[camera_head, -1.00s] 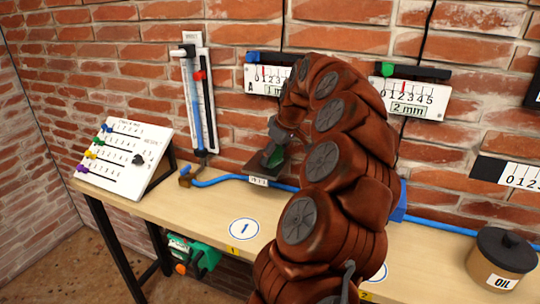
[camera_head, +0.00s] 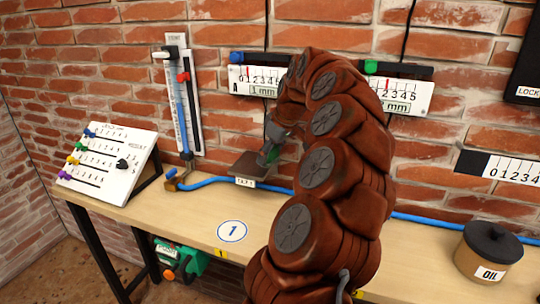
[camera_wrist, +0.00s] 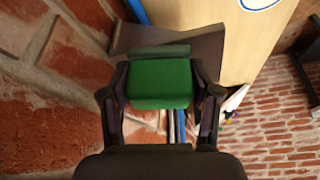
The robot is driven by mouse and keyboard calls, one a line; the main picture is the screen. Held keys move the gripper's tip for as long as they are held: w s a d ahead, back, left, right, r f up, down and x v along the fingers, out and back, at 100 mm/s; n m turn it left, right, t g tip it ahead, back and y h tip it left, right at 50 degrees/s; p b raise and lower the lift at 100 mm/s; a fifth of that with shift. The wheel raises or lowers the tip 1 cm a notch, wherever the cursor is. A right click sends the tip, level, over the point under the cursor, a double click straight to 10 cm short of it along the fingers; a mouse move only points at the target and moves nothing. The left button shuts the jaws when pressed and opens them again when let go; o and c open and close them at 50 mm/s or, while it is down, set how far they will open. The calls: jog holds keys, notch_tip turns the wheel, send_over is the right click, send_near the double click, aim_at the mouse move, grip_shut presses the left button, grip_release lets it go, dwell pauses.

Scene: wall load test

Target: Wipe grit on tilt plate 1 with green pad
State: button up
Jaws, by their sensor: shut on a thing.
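Tilt plate 1 (camera_head: 250,163) is a small dark plate at the back of the bench against the brick wall, with a white label at its front. My gripper (camera_head: 268,154) is at the plate's right side. It is shut on the green pad (camera_wrist: 160,84), which sits between both fingers in the wrist view. The dark plate (camera_wrist: 207,48) shows beyond and beside the pad there. I cannot tell whether the pad touches it. Grit is not discernible in either view. My arm hides part of the bench right of the plate.
A blue hose (camera_head: 210,182) runs along the back of the bench. A sloped white panel (camera_head: 108,165) with coloured knobs stands at left, near a wall gauge (camera_head: 184,105). An oil pot (camera_head: 487,253) stands at right. The bench around the round 1 marker (camera_head: 232,231) is clear.

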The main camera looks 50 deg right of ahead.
jog(key=shift+r+p, duration=0.9)
jog(key=shift+r, duration=1.7)
jog(key=shift+r, duration=0.1)
jog(key=shift+r+p, duration=0.65)
jog(key=shift+r, duration=0.75)
